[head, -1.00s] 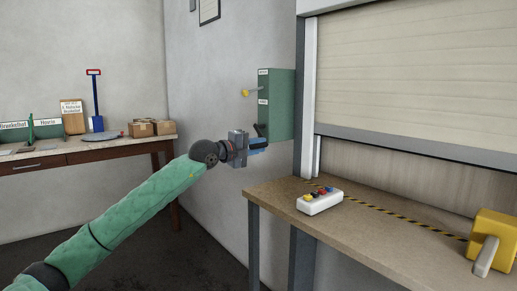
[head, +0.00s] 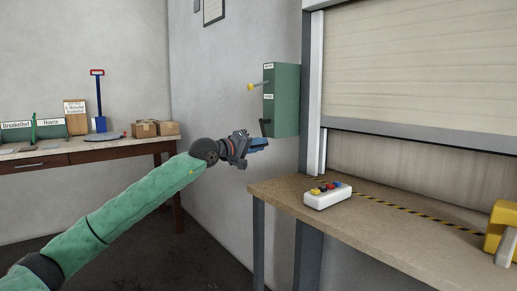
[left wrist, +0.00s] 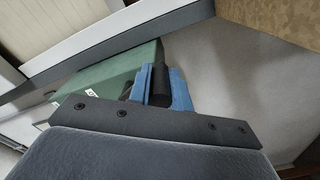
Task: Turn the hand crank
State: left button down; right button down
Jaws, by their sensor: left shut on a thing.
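A green box (head: 286,100) is mounted on the wall left of the shutter. A black crank arm (head: 265,127) shows at its lower left side. My left gripper (head: 262,143), with blue fingers, is at the bottom of this crank in the head view, where the fingers hide the crank's handle. In the left wrist view, the black handle (left wrist: 160,86) stands between the blue fingers (left wrist: 165,92), and the gripper is shut on it. The green box also shows behind it in the left wrist view (left wrist: 112,83). My right gripper is not in view.
A yellow knob (head: 250,87) sticks out of the box above the crank. A workbench (head: 330,220) at the right carries a white button box (head: 327,198) and a yellow device (head: 499,228). A table with cartons (head: 145,129) stands at the left.

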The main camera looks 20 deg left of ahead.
pick_arm(q)
jog(key=shift+w+a+f+m, duration=0.15)
jog(key=shift+a+f+m, duration=0.1)
jog(key=shift+m, duration=0.15)
jog(key=c, duration=1.3)
grip_release()
jog(key=shift+a+r, duration=0.1)
jog(key=v, duration=0.7)
jog(key=shift+s+a, duration=0.15)
jog(key=shift+s, duration=0.15)
